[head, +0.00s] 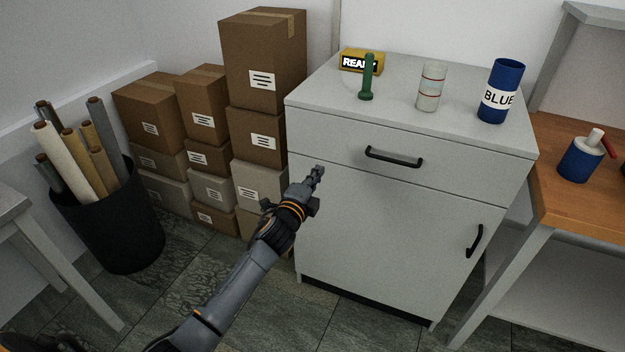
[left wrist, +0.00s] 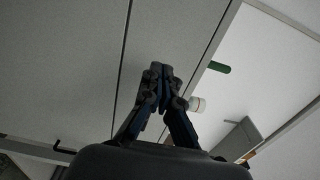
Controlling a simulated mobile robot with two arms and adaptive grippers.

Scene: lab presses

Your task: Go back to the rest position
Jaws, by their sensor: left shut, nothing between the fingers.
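My left gripper (head: 317,173) is shut and empty in the head view, in front of the upper left part of the grey cabinet (head: 390,225). In the left wrist view its fingers (left wrist: 160,72) are together, with the cabinet front (left wrist: 60,60) behind them. The drawer and the door of the cabinet look closed. My right gripper is in neither view.
On the cabinet top stand a yellow READY sign (head: 362,61), a green pestle-like object (head: 368,78), a clear cylinder (head: 431,87) and a blue BLUE canister (head: 501,92). Stacked boxes (head: 264,60) and a black bin (head: 112,225) stand left. A wooden bench (head: 570,200) is at right.

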